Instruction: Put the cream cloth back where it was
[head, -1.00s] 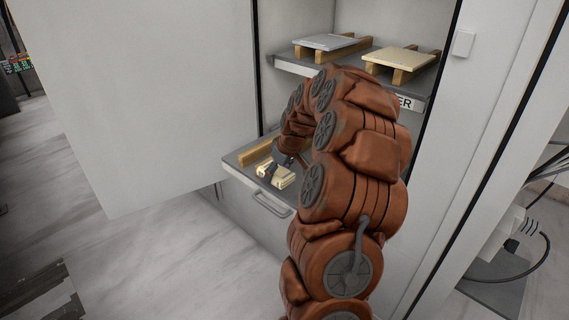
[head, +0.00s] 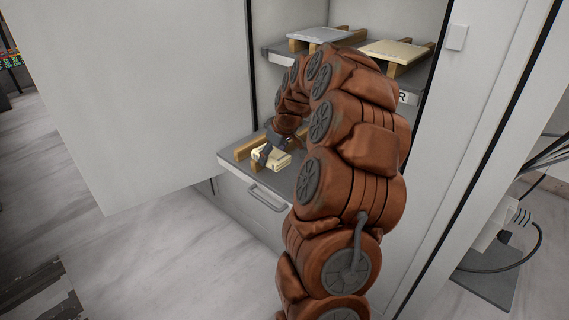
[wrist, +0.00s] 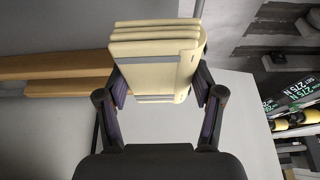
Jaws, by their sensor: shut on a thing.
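The cream cloth (wrist: 155,62) is a folded stack of several layers. In the wrist view it sits between the two fingers of my gripper (wrist: 158,95), which is shut on it. In the head view the cloth (head: 272,159) and my gripper (head: 268,150) are over the pulled-out lower shelf (head: 232,166), beside wooden bars. I cannot tell whether the cloth touches the shelf. My arm hides the right part of that shelf.
Wooden bars (head: 250,146) lie on the lower shelf, which has a front handle (head: 266,198). The upper shelf holds a grey slab (head: 318,35) and a cream slab (head: 398,51) on wooden bars. A large white door (head: 160,110) stands open at left.

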